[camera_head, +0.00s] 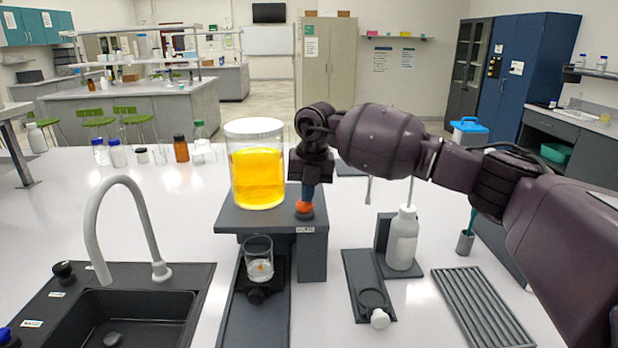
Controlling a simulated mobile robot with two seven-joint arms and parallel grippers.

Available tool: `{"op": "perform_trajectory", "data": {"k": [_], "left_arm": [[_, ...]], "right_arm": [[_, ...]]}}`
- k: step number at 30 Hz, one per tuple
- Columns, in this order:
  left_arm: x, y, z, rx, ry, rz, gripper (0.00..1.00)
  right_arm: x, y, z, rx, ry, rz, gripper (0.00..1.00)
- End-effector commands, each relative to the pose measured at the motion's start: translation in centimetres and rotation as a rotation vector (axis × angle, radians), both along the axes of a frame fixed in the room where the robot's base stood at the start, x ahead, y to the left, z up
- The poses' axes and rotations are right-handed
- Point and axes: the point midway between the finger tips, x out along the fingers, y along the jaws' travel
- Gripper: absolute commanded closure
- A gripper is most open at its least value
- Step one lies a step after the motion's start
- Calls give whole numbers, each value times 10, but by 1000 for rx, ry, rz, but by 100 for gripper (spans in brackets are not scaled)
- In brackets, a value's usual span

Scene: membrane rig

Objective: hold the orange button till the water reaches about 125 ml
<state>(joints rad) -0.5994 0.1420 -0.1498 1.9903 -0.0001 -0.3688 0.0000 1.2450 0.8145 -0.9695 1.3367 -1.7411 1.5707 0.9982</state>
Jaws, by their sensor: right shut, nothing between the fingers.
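The orange button (304,209) sits on the front right of the dark rig (270,222). My right gripper (307,190) is shut and points down right above the button; its tip seems to touch it, though I cannot tell whether it is pressed. A large clear jar of yellow liquid (257,170) stands on the rig, left of the gripper. A small clear beaker (259,262) stands on the lower dark base under the rig's front edge. Some pale, orange-tinted content shows low in it; its marks are too small to read. My left gripper is not in view.
A black sink (120,315) with a grey curved tap (135,190) is at the left. A white wash bottle (402,240), a dark stand (368,285) and a grey ribbed rack (480,305) are at the right. Several small bottles (181,149) line the back left.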

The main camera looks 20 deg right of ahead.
Motion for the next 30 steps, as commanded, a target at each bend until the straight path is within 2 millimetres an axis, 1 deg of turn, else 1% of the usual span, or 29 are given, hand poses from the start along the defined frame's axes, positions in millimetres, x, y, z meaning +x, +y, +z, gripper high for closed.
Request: {"op": "perform_trajectory", "data": {"k": [3, 13, 20, 30], "left_arm": [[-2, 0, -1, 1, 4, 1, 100], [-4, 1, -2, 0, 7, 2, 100], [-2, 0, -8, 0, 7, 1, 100], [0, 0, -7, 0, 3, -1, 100]], "right_arm": [[0, 1, -4, 0, 0, 0, 100], [1, 1, -5, 0, 0, 0, 100], [1, 1, -29, -1, 1, -1, 100], [-1, 2, -34, -3, 11, 1, 100]]}}
